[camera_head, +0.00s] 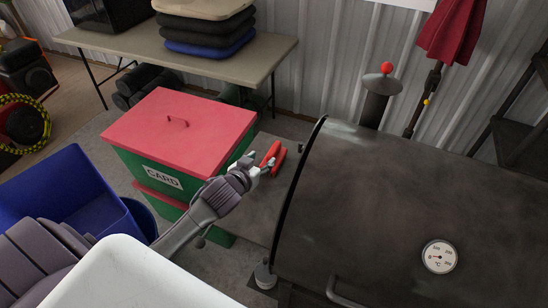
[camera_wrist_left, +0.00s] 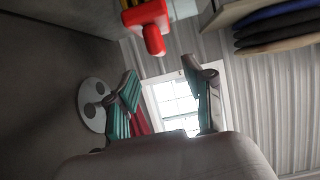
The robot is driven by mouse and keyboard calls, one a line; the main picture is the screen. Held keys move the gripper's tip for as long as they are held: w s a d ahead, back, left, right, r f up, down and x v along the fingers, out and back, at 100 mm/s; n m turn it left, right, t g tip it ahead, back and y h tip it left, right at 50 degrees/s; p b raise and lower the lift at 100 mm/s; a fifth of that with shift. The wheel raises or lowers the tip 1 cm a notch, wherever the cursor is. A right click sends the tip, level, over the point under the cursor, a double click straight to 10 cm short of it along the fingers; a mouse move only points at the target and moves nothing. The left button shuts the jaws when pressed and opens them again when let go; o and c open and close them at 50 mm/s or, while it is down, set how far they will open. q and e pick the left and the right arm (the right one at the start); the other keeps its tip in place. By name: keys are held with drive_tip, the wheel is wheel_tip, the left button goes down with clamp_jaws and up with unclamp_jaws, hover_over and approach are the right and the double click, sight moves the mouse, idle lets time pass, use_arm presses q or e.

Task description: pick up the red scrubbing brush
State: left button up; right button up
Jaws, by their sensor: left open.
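The red scrubbing brush (camera_head: 271,156) appears to lie on the grey side shelf between the dark grill and the red-lidded bin in the head view. A red and yellow object at the top of the left wrist view (camera_wrist_left: 148,22) appears to be the same brush. My left gripper (camera_head: 262,167) is open, just in front of the brush and partly overlapping it in the head view; I cannot tell if they touch. In the wrist view its teal-padded fingers (camera_wrist_left: 163,95) are spread with nothing held between them. My right gripper is not in view.
The large grill (camera_head: 410,210) with its dial stands close on the right. The green bin with a red lid (camera_head: 200,115) and a blue container (camera_head: 75,190) are at left. A table (camera_head: 120,45) holds stacked cushions behind. A closed red umbrella (camera_head: 450,35) stands at back right.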

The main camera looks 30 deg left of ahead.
sight(273, 149)
use_arm(q)
drive_tip(key=shift+x, duration=1.05)
drive_tip(key=shift+w, duration=0.5)
drive_tip(key=p+x, duration=0.1)
drive_tip(key=x, duration=0.3)
drive_tip(key=shift+w+d+f, duration=0.1)
drive_tip(key=shift+w, duration=0.05)
clamp_jaws()
